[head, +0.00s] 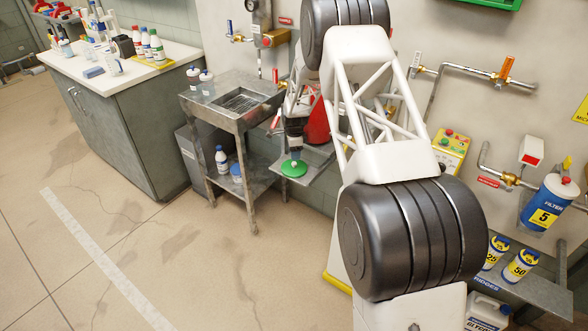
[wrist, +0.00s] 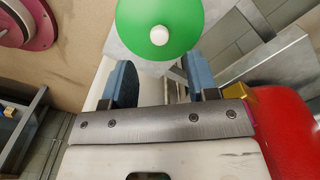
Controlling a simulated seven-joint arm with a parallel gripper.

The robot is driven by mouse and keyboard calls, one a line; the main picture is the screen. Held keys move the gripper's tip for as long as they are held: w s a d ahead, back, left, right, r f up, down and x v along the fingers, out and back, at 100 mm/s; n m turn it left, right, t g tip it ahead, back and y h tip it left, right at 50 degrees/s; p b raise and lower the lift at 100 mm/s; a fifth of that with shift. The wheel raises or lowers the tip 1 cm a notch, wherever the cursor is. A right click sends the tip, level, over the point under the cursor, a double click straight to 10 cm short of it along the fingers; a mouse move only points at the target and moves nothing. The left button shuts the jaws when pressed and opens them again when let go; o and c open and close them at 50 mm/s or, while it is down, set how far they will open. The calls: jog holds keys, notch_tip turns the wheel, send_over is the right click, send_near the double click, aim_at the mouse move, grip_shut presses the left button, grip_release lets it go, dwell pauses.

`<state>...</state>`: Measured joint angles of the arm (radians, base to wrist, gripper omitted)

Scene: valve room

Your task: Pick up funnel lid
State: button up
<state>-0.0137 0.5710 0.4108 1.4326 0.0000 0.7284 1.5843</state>
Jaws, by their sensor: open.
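The funnel lid is a green disc with a small white knob; it shows in the head view (head: 294,168) just under my gripper (head: 295,153). In the wrist view the lid (wrist: 180,18) fills the top middle, its knob facing the camera. My gripper (wrist: 159,68) is open there, its two blue fingers spread with nothing between them. The lid lies beyond the fingertips; whether they touch it I cannot tell. In the head view the lid is at the front left of a small grey shelf (head: 318,172) by the wall.
A red object (wrist: 295,120) stands close on the right in the wrist view, and a red body (head: 316,122) stands behind my gripper in the head view. A metal sink stand (head: 240,120) with bottles is to the left. Pipes and valves line the wall. The floor is open in front.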

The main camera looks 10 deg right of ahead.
aim_at(294, 163)
jog(key=shift+f, duration=0.2)
jog(key=shift+f, duration=2.6)
jog(key=shift+a, duration=0.1)
grip_shut()
jog(key=shift+r, duration=0.15)
